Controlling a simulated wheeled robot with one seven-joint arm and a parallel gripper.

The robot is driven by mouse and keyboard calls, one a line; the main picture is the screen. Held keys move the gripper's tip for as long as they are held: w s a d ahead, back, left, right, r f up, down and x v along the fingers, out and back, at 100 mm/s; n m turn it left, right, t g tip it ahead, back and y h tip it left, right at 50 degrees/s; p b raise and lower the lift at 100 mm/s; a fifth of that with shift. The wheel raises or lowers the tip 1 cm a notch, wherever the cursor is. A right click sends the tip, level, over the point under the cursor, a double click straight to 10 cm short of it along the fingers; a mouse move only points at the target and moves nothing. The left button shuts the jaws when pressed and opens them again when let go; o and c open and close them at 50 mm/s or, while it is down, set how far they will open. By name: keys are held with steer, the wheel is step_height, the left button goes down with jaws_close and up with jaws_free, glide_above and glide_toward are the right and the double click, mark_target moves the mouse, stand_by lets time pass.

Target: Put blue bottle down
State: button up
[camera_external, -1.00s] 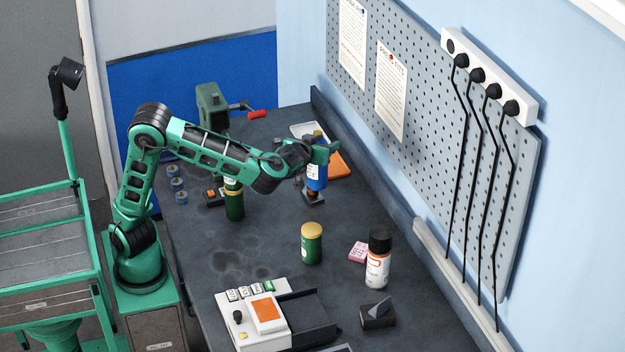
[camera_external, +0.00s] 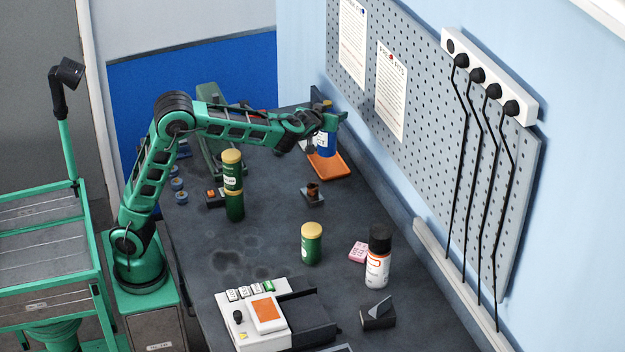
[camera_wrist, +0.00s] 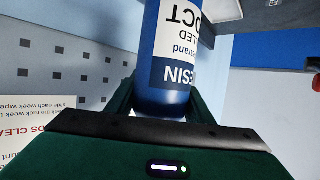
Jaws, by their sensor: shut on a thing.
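The blue bottle (camera_external: 326,144) with a white label is held in my gripper (camera_external: 328,118) at the back right of the bench. It looks upright in the external view. It is over or near an orange tray (camera_external: 331,170); I cannot tell whether its base touches anything. In the wrist view, the blue bottle (camera_wrist: 165,103) fills the middle between the fingers, its label reading partly "RESIN". My gripper is shut on it.
Green bottles with yellow caps stand mid-bench (camera_external: 234,205) and nearer the front (camera_external: 311,245). A white bottle with a black cap (camera_external: 378,262) is at the right. A small dark stand (camera_external: 312,195) is in front of the tray. The pegboard (camera_external: 420,110) borders the right.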

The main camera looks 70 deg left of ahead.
steer(key=w+d+f, duration=0.2)
steer(key=d+f, duration=0.3)
steer(key=f, duration=0.1)
steer(key=w+d+f, duration=0.3)
steer(key=d+f, duration=0.2)
steer(key=f, duration=0.2)
steer(key=shift+w+f, duration=0.15)
steer(key=shift+w, duration=0.15)
steer(key=shift+d, duration=0.1)
steer(key=o, duration=1.5)
steer(key=shift+f, duration=0.15)
steer(key=v, duration=1.2)
